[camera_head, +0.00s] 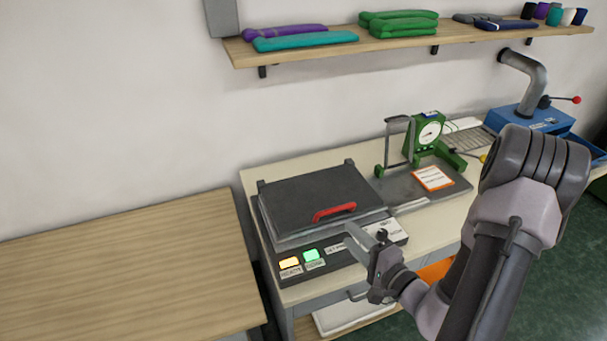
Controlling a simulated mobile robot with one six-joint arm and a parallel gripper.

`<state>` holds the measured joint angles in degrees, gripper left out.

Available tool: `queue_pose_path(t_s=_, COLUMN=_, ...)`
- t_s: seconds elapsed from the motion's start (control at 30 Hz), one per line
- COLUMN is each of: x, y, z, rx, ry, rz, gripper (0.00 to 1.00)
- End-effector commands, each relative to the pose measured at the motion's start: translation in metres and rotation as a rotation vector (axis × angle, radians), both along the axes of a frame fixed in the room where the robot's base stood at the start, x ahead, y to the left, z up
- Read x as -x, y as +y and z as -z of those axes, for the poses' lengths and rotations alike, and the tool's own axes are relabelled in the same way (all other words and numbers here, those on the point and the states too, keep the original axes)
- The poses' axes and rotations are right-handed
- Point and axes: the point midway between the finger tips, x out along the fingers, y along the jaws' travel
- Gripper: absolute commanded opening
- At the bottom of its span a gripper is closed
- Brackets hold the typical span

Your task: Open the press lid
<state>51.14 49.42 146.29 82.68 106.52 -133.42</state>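The press (283,235) stands on a pale table in the middle of the head view. Its dark flat lid (310,195) is down on the base. A red handle (334,212) sits on the lid's front edge. The front panel has a lit yellow button and a lit green button (312,255) with labels under them. My gripper (357,240) is in front of the press's right part, just right of and below the red handle, and appears apart from it. Its fingers are seen from the side, so their opening is unclear.
A bare wooden table (120,270) is at the left. A green device with a dial (428,134) and an orange-edged card (433,178) are right of the press. A blue machine (527,117) stands farther back. A shelf (345,45) with folded textiles is above.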

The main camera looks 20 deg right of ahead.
Motion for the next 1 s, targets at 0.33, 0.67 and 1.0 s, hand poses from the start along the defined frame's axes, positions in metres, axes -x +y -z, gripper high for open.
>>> queue_pose_path(t_s=0.33, x=-0.015, y=-0.043, z=0.05, rx=0.084, ry=0.042, rz=0.19, gripper=0.36)
queue_pose_path(t_s=0.67, x=-0.059, y=-0.042, z=0.062, rx=0.086, ry=0.041, rz=0.184, gripper=0.36)
queue_pose_path(t_s=1.0, x=-0.129, y=-0.038, z=0.064, rx=0.077, ry=0.046, rz=0.189, gripper=0.36)
